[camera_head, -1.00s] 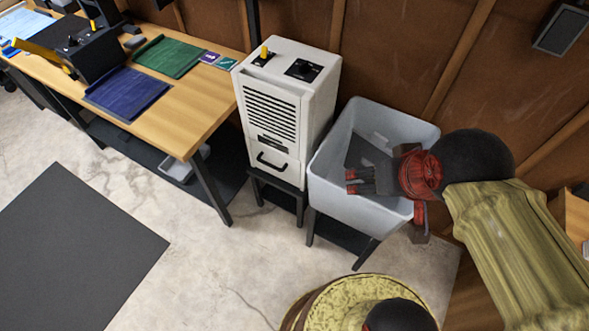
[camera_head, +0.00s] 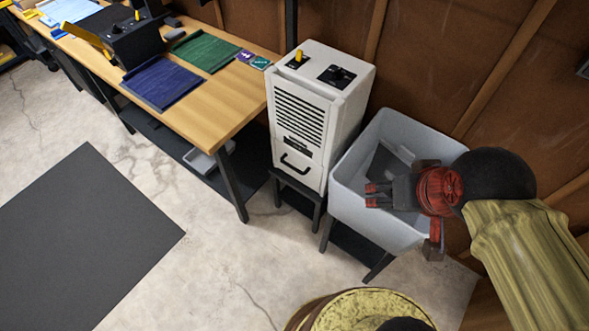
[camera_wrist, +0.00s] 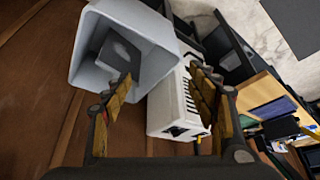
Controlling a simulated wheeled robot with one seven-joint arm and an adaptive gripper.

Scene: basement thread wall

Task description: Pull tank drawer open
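The white dehumidifier (camera_head: 325,110) stands on a small black stand, with a slatted front. Its tank drawer (camera_head: 292,160) is the lower front panel with a black handle, and it looks closed. My gripper (camera_head: 369,195) hangs over the grey basin to the right of the drawer, apart from the handle. In the wrist view my gripper (camera_wrist: 163,95) has its yellow-padded fingers spread wide, with nothing held. The dehumidifier (camera_wrist: 168,105) also shows there between and behind the fingers, partly covered by the right one. The drawer handle cannot be made out in that view.
A grey utility basin (camera_head: 350,205) stands close to the dehumidifier's right side, under my gripper. A wooden workbench (camera_head: 215,105) with blue and green mats is on the left. The concrete floor (camera_head: 225,255) in front is clear, with a dark mat (camera_head: 85,235) farther left.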

